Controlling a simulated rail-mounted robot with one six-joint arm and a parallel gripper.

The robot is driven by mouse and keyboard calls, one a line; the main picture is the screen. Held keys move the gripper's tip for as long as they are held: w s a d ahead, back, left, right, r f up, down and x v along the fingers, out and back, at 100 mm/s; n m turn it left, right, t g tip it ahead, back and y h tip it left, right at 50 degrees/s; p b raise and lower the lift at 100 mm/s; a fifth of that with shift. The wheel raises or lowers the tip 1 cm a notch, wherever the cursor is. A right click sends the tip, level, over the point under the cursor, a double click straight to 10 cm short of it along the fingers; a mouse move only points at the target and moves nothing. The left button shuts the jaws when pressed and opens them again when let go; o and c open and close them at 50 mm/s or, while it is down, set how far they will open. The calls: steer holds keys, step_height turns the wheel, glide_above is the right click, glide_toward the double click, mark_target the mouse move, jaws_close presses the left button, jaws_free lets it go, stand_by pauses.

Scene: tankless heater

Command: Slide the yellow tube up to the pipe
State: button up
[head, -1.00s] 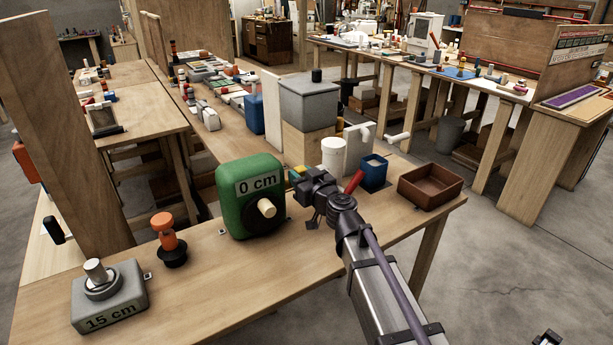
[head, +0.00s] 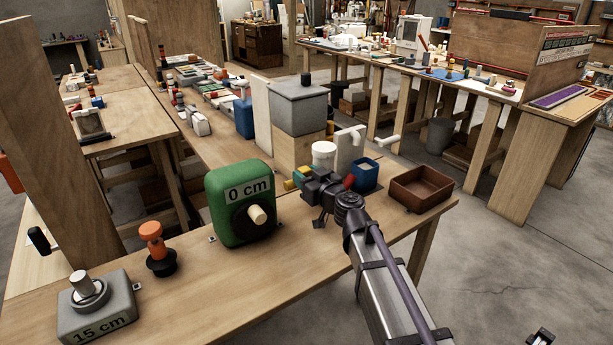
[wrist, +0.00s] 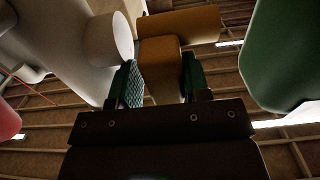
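The yellow tube (wrist: 160,68) is between the two green-padded fingers of my gripper (wrist: 160,84) in the wrist view, with both pads against or very close to its sides. Its upper part (wrist: 190,22) bends or reaches to the right. A white pipe (wrist: 108,38) with a round end is just left of the tube, apart from it in the picture. In the head view my gripper (head: 297,183) is right of the green box, with a bit of yellow showing. A white upright cylinder (head: 323,150) stands behind my wrist, its lower part hidden.
The green box (head: 240,205) reads "0 cm"; a grey box (head: 95,310) reads "15 cm". An orange-topped knob (head: 155,245) stands between them. A blue container (head: 364,175) and brown tray (head: 422,190) are at the right. The front of the bench (head: 200,300) is clear.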

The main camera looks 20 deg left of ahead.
steer(key=v, duration=1)
steer(key=shift+s+d, duration=0.2)
steer(key=shift+d, duration=0.1)
